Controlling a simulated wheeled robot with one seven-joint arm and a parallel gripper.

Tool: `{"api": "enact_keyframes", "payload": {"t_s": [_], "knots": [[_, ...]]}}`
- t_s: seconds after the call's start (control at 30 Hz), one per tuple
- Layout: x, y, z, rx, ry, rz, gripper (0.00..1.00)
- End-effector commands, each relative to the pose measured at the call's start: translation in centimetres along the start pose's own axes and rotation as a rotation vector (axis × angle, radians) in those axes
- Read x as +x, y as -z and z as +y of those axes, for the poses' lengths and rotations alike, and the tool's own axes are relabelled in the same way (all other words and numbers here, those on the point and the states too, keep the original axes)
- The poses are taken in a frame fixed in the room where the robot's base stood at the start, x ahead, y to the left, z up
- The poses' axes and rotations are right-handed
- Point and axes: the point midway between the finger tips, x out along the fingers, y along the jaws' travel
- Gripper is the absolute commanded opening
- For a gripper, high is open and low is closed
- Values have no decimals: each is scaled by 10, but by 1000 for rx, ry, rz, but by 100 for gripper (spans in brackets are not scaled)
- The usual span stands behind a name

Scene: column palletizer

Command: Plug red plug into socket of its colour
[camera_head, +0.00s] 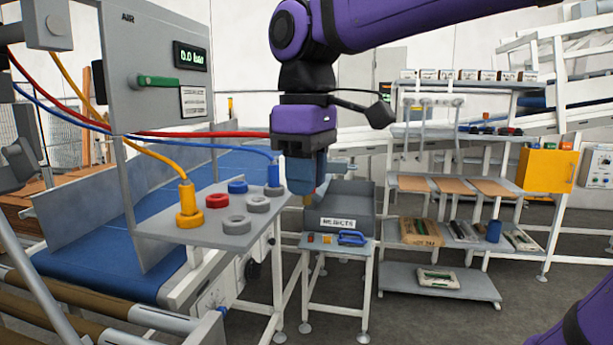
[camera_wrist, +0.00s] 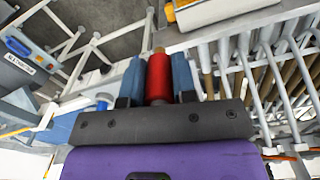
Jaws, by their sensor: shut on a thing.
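My gripper (camera_head: 308,182) is shut on the red plug (camera_wrist: 158,76). In the wrist view the red plug sits between the two blue fingers, with a brassy tip showing beyond them. In the head view the fingers mostly hide the plug, and a red hose runs to it from the left. My gripper hangs to the right of the grey socket panel (camera_head: 178,229), apart from it. The red socket (camera_head: 217,201) is an empty ring on this panel, left of the blue ring (camera_head: 238,187).
A yellow plug (camera_head: 187,198) stands in the yellow ring. A blue-hosed plug (camera_head: 273,175) stands at the panel's right, near my gripper. Grey rings (camera_head: 258,203) lie between. A grey rejects bin (camera_head: 352,208) is behind my gripper. Yellow and blue hoses hang over the panel.

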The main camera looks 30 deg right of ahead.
Motion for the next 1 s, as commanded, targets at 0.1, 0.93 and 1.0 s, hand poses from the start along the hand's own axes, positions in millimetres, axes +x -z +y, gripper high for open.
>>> {"api": "enact_keyframes", "payload": {"t_s": [0.1,0.93,1.0], "knots": [[0,2,1,0,0,0,5],[0,49,14,0,0,-1,5],[0,53,16,0,1,-1,5]]}}
